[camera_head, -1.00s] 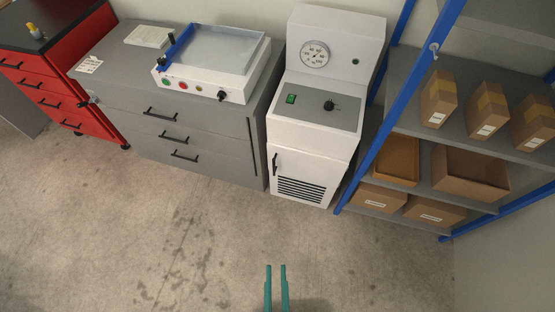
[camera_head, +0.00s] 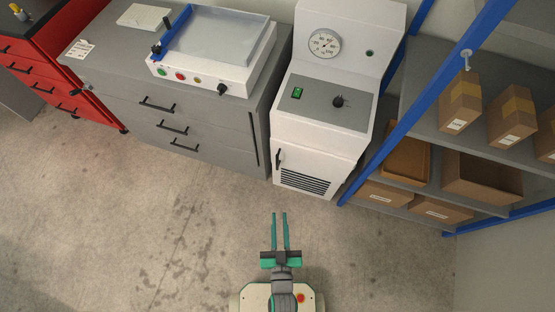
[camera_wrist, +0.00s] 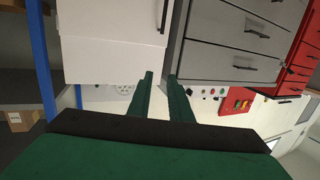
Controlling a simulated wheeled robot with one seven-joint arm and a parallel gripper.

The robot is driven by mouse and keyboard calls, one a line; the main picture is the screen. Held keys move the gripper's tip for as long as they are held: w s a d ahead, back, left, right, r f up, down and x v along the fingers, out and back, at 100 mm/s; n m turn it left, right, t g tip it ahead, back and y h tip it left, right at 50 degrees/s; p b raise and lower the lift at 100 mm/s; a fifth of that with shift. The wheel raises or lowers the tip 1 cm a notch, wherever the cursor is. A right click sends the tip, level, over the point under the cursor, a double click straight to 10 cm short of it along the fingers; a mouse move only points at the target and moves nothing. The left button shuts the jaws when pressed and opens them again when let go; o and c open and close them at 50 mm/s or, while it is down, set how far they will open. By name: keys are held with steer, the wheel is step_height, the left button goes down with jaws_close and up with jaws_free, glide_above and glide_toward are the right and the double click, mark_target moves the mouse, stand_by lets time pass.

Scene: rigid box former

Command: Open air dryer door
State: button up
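A grey drawer cabinet (camera_head: 200,125) with a white machine (camera_head: 213,50) on top stands left of the dryer. A red tool cabinet (camera_head: 65,95) is at the far left. A blue-posted shelf (camera_head: 415,75) with cardboard boxes stands close on the right. The floor in front is clear.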

steer(key=w+f, duration=0.8)
steer(key=w, duration=0.1)
steer(key=m+t+h, duration=0.1)
steer(key=h, duration=0.1)
glide_toward(277, 161)
steer(key=w, duration=0.7)
steer(key=w+d, duration=0.1)
steer(key=w, duration=0.2)
steer(key=shift+w+f, duration=0.3)
steer(key=shift+w, duration=0.05)
jaws_close()
